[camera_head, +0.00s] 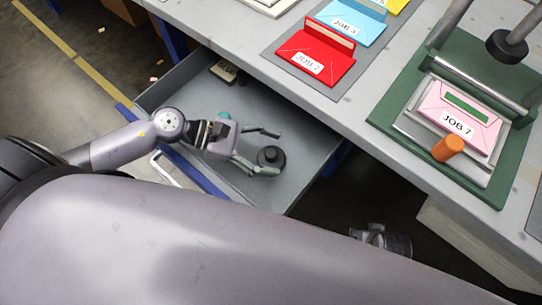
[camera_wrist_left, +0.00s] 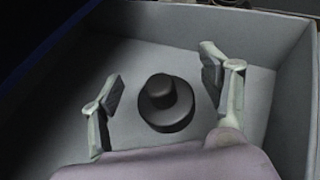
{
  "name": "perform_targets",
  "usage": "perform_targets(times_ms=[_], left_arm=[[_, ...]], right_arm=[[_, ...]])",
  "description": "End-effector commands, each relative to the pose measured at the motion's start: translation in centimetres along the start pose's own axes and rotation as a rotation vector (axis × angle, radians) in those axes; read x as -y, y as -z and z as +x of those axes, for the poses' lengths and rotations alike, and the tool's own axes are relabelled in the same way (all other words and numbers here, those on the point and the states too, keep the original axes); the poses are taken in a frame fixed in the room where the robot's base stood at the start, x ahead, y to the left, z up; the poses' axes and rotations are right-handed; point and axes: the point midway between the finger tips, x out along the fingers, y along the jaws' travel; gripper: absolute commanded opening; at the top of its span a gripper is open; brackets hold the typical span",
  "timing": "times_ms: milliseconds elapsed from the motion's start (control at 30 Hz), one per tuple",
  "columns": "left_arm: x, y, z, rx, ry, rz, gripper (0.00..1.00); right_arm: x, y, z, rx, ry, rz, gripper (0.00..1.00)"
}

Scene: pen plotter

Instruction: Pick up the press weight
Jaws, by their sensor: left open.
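The press weight, a black round disc with a smaller knob on top (camera_head: 271,157), stands upright on the floor of the open grey drawer (camera_head: 308,150). It also shows in the middle of the left wrist view (camera_wrist_left: 166,104). My left gripper (camera_head: 270,151) is open inside the drawer, with one finger on each side of the weight. In the left wrist view the fingers (camera_wrist_left: 163,82) stand apart, with a visible gap between each and the weight. A grey part that looks like my right gripper (camera_head: 382,241) shows at the lower middle; its fingers cannot be made out.
The drawer walls surround the left gripper. A small dark and pale object (camera_head: 224,71) lies at the drawer's back. The tabletop (camera_head: 395,100) above holds a red envelope (camera_head: 318,58), a blue one (camera_head: 350,22) and a green press (camera_head: 405,75) with a pink envelope (camera_head: 462,112).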

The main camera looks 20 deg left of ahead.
Motion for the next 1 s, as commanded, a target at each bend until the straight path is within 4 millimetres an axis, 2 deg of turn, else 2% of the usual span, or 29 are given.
perform_targets(times_ms=[200, 300, 567, 1000], left_arm=[[-0.3, 0.3, 3.3, 0.004, -0.001, 0.001, 0.70], [-0.2, 0.3, 4.2, 0.002, -0.001, 0.001, 0.70], [-0.2, 0.4, 4.5, 0.000, -0.001, 0.001, 0.70], [-0.2, 0.4, 4.4, 0.000, -0.001, 0.001, 0.41]], right_arm=[[0.0, 0.0, -0.1, -0.001, 0.001, 0.000, 0.40], [0.1, 0.0, 0.1, -0.002, 0.001, 0.000, 0.40], [0.1, -0.3, 0.3, 0.004, 0.001, -0.001, 0.40], [0.1, -0.1, 0.3, 0.001, 0.001, -0.001, 0.40]])
